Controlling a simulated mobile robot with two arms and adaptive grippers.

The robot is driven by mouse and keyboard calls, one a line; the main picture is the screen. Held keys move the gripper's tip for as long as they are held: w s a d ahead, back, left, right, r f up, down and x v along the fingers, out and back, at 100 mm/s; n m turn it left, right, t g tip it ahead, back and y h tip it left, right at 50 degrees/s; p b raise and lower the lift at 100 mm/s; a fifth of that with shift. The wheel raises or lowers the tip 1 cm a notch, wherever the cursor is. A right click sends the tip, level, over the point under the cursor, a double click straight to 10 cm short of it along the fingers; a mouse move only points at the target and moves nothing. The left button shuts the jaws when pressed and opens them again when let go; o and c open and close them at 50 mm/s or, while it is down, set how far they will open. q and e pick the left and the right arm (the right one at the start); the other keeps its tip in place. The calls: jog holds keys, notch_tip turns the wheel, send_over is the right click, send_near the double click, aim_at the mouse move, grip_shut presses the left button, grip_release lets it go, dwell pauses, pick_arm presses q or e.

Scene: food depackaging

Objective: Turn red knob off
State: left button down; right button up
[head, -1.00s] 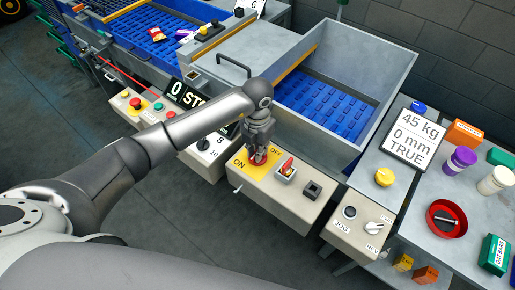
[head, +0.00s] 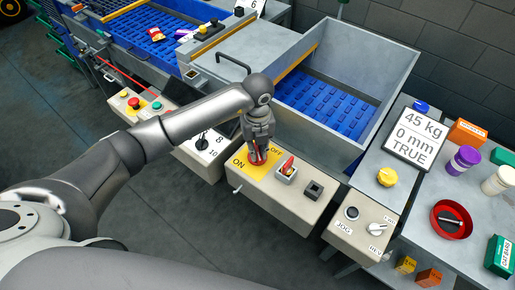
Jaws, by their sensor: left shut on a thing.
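The red knob (head: 257,163) sits on a yellow plate (head: 240,168) marked ON and OFF, on top of a beige control box (head: 293,200). My left gripper (head: 257,152) points down over the knob and is shut on it. The fingers cover part of the knob, so its exact pointing direction is hidden. OFF shows at the plate's upper right and ON at its lower left. My right gripper is not in view.
Beside the knob are a red toggle switch (head: 287,167) and a black square button (head: 313,190). A grey bin with a blue conveyor (head: 322,108) stands behind. Another box with a dark dial (head: 203,142) is left. A display sign (head: 416,138) stands right.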

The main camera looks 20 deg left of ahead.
aim_at(258, 151)
pick_arm(q)
jog(key=n, duration=0.4)
jog(key=shift+r+n, duration=0.1)
jog(key=shift+n, duration=1.7)
jog(key=c, duration=1.4)
grip_release()
jog(key=shift+c, duration=0.2)
notch_tip(258, 151, up, 12)
